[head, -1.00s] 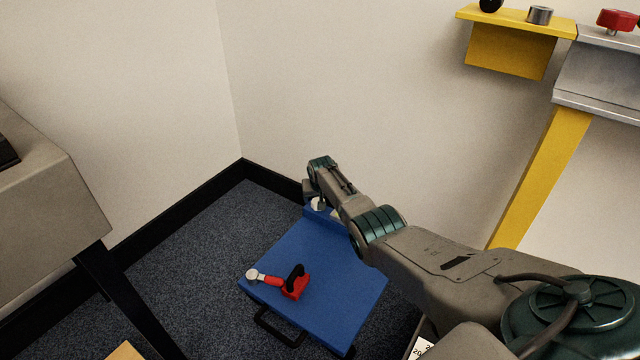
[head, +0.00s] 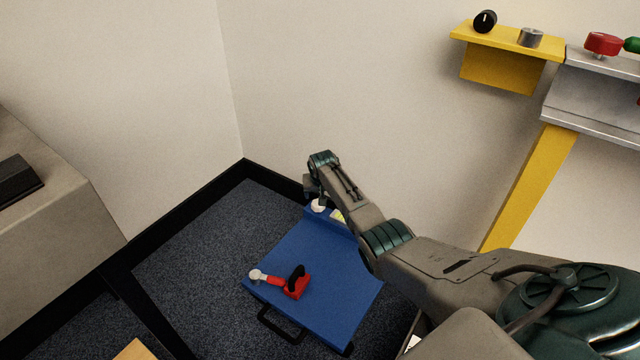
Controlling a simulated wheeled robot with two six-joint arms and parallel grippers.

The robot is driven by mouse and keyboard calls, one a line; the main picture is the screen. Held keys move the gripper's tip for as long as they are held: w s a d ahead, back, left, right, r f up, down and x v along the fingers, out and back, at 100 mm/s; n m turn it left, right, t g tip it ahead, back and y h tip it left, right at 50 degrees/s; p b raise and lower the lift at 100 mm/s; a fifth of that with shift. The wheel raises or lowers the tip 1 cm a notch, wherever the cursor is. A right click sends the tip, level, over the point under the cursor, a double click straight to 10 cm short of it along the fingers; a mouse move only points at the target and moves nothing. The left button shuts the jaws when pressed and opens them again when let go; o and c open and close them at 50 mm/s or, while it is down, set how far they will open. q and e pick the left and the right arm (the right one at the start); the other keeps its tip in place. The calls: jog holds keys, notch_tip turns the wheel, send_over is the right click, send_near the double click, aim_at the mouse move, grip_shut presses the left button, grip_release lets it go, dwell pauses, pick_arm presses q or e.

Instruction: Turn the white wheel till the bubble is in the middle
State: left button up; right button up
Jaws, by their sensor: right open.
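A small white round piece, which looks like the white wheel (head: 318,206), sits at the far corner of the blue board (head: 322,290). A small yellow-green patch (head: 338,215), perhaps the bubble vial, shows beside it; my arm partly covers it, and it is too small to make out a bubble. My right gripper (head: 313,192) is open, pointing down right at the white wheel; I cannot tell whether it touches. My left gripper is not in view.
A red clamp (head: 294,286) with a black handle and pale round end stands on the blue board. A grey box-like bench (head: 60,240) is at left. A yellow shelf (head: 510,42) with a black knob and a metal cylinder is on the right. Carpet is clear at left of the board.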

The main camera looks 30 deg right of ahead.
jog(key=p+v, duration=0.1)
jog(key=v, duration=0.1)
jog(key=shift+s+a+r, duration=0.1)
jog(key=shift+s+r, duration=0.05)
jog(key=shift+r, duration=0.25)
jog(key=shift+f, duration=0.1)
